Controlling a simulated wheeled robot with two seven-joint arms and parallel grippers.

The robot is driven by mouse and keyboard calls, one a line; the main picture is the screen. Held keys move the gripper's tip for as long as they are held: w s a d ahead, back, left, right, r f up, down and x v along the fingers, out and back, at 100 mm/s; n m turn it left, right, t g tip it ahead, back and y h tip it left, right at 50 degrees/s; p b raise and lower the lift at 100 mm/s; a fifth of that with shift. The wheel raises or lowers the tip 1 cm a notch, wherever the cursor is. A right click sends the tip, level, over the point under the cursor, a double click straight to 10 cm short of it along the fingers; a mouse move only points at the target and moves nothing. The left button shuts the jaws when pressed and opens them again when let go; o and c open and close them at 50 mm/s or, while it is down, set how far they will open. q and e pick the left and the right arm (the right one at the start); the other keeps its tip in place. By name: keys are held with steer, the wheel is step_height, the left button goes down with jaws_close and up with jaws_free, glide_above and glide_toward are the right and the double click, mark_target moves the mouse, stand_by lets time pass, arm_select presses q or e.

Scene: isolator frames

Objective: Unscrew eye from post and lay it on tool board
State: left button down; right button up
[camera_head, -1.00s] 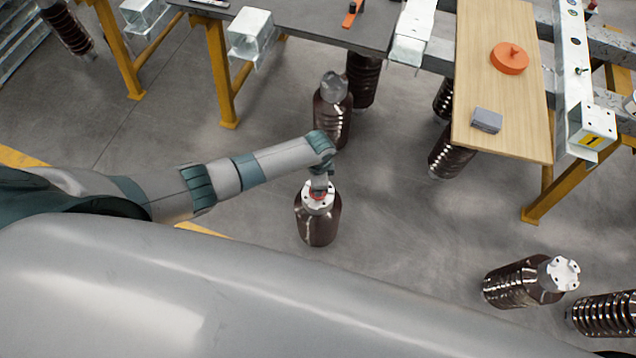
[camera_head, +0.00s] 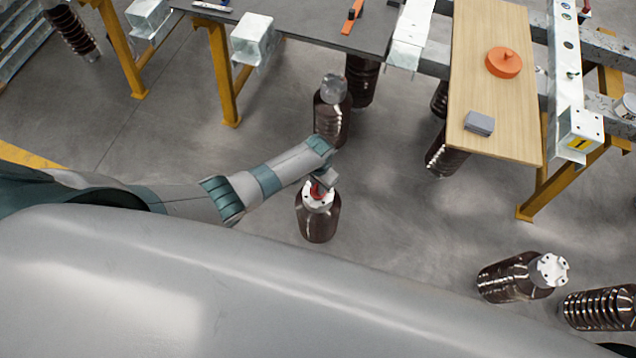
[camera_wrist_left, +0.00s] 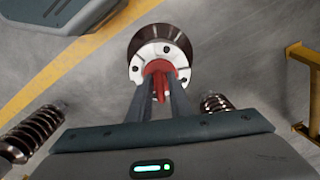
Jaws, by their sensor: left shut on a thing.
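A red eye (camera_head: 317,190) stands at the white top cap of a brown ribbed post (camera_head: 318,225). My left gripper (camera_head: 325,180) is shut on the eye, above the cap. The left wrist view shows the red eye (camera_wrist_left: 159,72) between the two fingers (camera_wrist_left: 159,92), with the white cap of the post (camera_wrist_left: 172,50) behind it. I cannot tell whether the eye still touches the cap. A dark board with tools (camera_head: 290,18) lies at the top, and a pale wooden board (camera_head: 495,75) is at the upper right. My right gripper is not in view.
Another brown post (camera_head: 332,115) stands just behind the held one. An orange disc (camera_head: 503,62) and a grey block (camera_head: 479,123) lie on the wooden board. Yellow legs (camera_head: 222,75) support the dark board. Grey floor is open between.

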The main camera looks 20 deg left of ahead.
arm_select(q)
steer(key=shift+s+f+n, duration=0.15)
steer(key=shift+n, duration=0.35)
steer(key=c, duration=1.5)
jaws_free()
steer(key=shift+c, duration=0.2)
steer(key=shift+r, duration=0.25)
steer(key=shift+w+r, duration=0.2)
steer(key=shift+r, duration=0.3)
step_height(320, 180, up, 16)
steer(key=shift+s, duration=0.1)
